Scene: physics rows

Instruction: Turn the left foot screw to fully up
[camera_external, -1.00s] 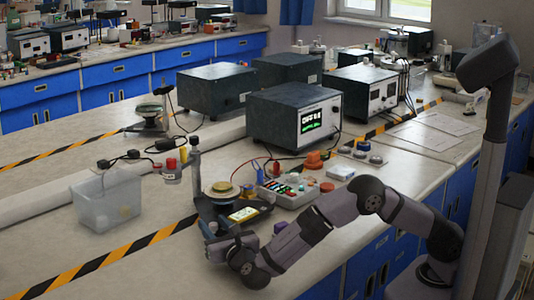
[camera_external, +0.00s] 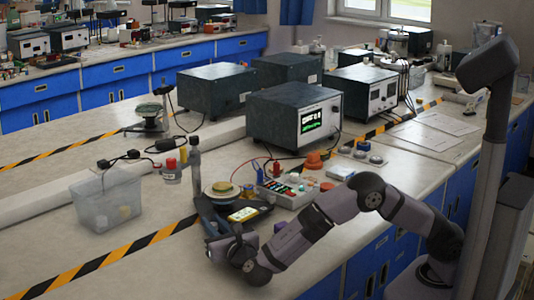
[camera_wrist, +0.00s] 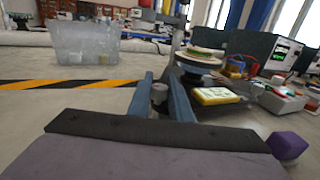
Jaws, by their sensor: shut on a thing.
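The balance, a dark instrument with a round pan (camera_external: 221,189) and a yellow panel (camera_external: 243,214), stands near the bench's front edge. In the wrist view its pan (camera_wrist: 199,58) and yellow panel (camera_wrist: 215,96) are right of the fingers. A small grey knob, the left foot screw (camera_wrist: 159,93), shows between the fingers. My gripper (camera_wrist: 160,98) is shut on it, with one finger on each side. In the external view my gripper (camera_external: 216,233) is low at the balance's near corner and hides the screw. The screw's height cannot be told.
A clear plastic tub (camera_external: 108,200) stands to the left, behind the yellow-black striped tape (camera_external: 130,251). A purple block (camera_wrist: 287,145) lies close to my gripper on the right. A control box with coloured buttons (camera_external: 287,189) is behind the balance. Bench left of my gripper is free.

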